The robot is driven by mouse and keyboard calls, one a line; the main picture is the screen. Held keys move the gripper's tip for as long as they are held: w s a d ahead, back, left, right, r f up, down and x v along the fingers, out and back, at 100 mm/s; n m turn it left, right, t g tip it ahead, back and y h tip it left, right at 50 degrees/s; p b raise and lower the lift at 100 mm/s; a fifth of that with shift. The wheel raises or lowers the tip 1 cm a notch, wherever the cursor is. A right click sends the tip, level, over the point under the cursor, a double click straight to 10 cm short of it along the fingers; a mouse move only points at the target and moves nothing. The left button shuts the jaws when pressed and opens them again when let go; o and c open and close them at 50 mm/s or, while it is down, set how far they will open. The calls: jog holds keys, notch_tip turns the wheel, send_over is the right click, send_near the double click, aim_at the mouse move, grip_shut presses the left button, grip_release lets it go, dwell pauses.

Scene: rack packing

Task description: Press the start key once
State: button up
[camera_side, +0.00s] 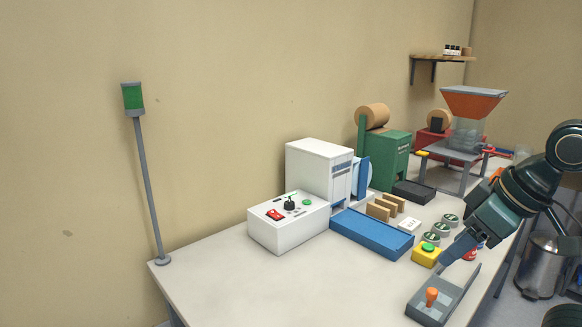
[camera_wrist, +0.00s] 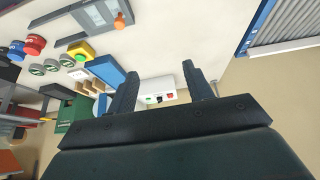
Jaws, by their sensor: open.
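A yellow box (camera_side: 425,258) with a green push button (camera_side: 429,247) stands on the table at the front right. It also shows at the upper left of the wrist view (camera_wrist: 88,49). A white control box (camera_side: 288,236) carries a red rocker switch (camera_side: 275,215), a black knob (camera_side: 289,204) and a green button (camera_side: 307,202). I cannot read which is the start key. My gripper (camera_side: 447,257) is open and appears close to the yellow box in the side view; contact cannot be told. In the wrist view my gripper (camera_wrist: 161,70) has spread, empty fingers, with the white box beyond them.
A grey tray (camera_side: 425,309) with an orange-topped lever (camera_side: 432,296) stands in front. A blue tray (camera_side: 370,235), several green-topped cans (camera_side: 450,219) and a white cabinet (camera_side: 312,172) stand near. A signal post with a green lamp (camera_side: 132,98) rises left. The front-left table is clear.

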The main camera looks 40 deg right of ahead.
grip_shut()
dwell(1.6)
